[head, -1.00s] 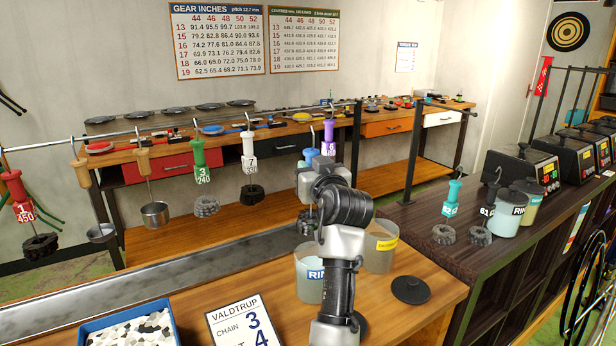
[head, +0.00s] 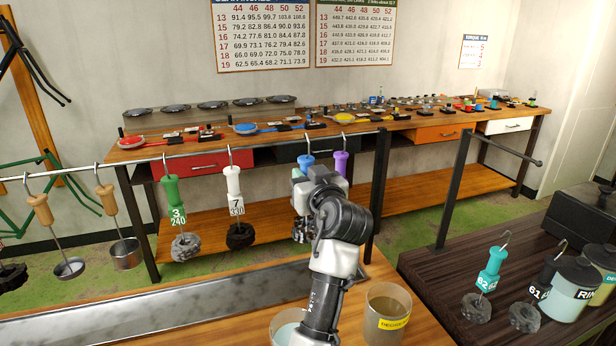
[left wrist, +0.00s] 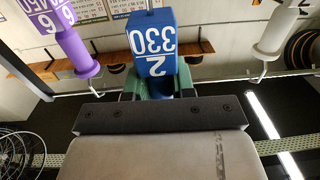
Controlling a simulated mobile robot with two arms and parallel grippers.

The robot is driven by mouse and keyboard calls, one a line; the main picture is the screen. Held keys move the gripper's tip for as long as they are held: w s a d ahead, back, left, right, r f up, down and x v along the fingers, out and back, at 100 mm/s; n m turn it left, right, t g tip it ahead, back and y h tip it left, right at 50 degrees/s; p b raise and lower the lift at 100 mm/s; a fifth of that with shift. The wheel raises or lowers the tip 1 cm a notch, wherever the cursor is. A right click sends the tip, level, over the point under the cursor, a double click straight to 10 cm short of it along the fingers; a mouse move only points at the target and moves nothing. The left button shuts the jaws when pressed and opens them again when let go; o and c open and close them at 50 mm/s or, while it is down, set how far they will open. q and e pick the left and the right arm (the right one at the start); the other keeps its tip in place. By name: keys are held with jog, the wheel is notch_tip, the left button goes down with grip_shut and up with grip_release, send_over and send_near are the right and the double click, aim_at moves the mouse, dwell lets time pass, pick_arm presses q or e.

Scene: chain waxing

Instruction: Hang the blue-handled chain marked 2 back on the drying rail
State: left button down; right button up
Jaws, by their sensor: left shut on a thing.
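The blue-handled chain's handle (head: 305,162) shows in the head view just above my left gripper (head: 308,186), with its dark chain (head: 301,230) below. In the left wrist view its blue tag (left wrist: 153,45) reads 2 and 330, upside down, in front of my left gripper (left wrist: 155,84). My left gripper is shut on this handle. The handle is level with the drying rail (head: 205,153), between the white handle 7 (head: 233,181) and the purple handle (head: 340,164). I cannot tell whether its hook is over the rail. My right gripper is not in view.
A green handle 3 (head: 171,190) and wooden-handled tools (head: 106,198) hang further left. A pot with a yellow label (head: 387,315) stands below on the wooden table. A teal handle (head: 490,268) stands on the dark counter (head: 440,270) at right.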

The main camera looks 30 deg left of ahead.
pick_arm(q)
jog(key=shift+w+a+r, duration=0.15)
jog(key=shift+a, duration=0.2)
jog(key=shift+w+a, duration=0.25)
jog(key=shift+a, duration=0.1)
jog(key=shift+w+a+f+b, duration=0.55)
jog(key=shift+w+a+f, duration=0.6)
jog(key=shift+w+a, duration=0.15)
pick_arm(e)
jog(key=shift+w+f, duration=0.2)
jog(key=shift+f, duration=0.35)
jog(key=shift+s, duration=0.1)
pick_arm(q)
jog(key=c, duration=0.6)
grip_release()
jog(key=shift+f, duration=0.1)
